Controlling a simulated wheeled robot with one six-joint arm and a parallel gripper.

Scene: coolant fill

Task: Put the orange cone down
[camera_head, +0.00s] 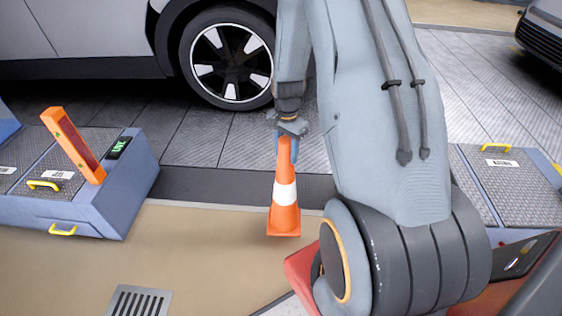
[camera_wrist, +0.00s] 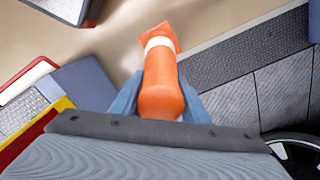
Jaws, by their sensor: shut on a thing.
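The orange cone (camera_head: 285,215) with a white band hangs upright under my gripper (camera_head: 287,148) in the head view. My gripper is shut on the cone near its top. In the wrist view the cone (camera_wrist: 161,75) lies between the two blue fingers (camera_wrist: 160,103), with its square base pointing away from the gripper. The beige floor is below the cone; I cannot tell from the head view how far its base is above the floor, or whether it touches.
A white car with a dark wheel (camera_head: 230,58) stands behind. A blue-grey box (camera_head: 110,185) with yellow handles and an orange post (camera_head: 75,145) is at left. Another such unit (camera_head: 505,185) is at right. A floor grate (camera_head: 138,302) lies in front; beige floor (camera_head: 215,245) around it is clear.

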